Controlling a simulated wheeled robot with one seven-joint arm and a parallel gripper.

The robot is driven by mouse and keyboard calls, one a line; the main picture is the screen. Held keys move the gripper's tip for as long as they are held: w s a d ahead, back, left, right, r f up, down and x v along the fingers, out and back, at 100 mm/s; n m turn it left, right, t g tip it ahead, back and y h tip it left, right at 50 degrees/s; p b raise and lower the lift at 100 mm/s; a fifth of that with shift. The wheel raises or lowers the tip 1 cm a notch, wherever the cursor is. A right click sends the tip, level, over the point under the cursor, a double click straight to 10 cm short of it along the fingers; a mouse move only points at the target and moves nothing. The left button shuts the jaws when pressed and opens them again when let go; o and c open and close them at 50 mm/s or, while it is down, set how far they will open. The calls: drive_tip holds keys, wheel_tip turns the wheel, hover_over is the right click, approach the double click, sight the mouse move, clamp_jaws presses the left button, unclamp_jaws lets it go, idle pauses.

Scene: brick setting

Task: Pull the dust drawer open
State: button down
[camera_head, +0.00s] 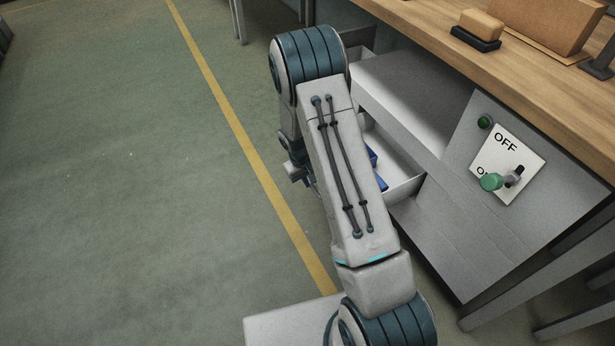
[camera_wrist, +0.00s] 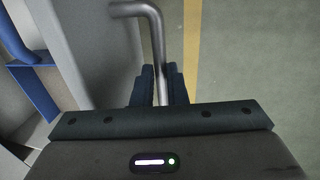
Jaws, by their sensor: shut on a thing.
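The drawer (camera_head: 406,188) stands out from the grey cabinet under the bench, partly open, with its pale inside showing. Blue pieces (camera_head: 380,182) show inside it, partly behind my arm. In the wrist view, the drawer's grey front panel (camera_wrist: 85,45) is at the left, with a bent metal bar handle (camera_wrist: 156,32) on its outer side. My gripper (camera_wrist: 161,72) is shut on this handle, with one dark finger on each side of the bar. In the head view, my arm hides the handle and most of the drawer front.
The grey cabinet has a sloped panel with an OFF label (camera_head: 508,165), a green-tipped switch (camera_head: 491,182) and a green button (camera_head: 485,122). The wooden bench top (camera_head: 420,25) carries a brush-like block (camera_head: 480,27). Open green floor (camera_head: 120,180) with a yellow line lies to the left.

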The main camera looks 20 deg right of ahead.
drive_tip(key=shift+s+a, duration=0.1)
drive_tip(key=shift+a, duration=0.1)
drive_tip(key=c, duration=1.5)
unclamp_jaws()
drive_tip(key=shift+o, duration=0.2)
drive_tip(key=shift+r, duration=0.1)
wheel_tip(320, 180, up, 13)
drive_tip(key=a+p, duration=0.2)
drive_tip(key=p, duration=0.1)
drive_tip(key=shift+s+a+r+p, duration=0.2)
drive_tip(key=shift+s+a+p, duration=0.1)
drive_tip(key=shift+a, duration=0.05)
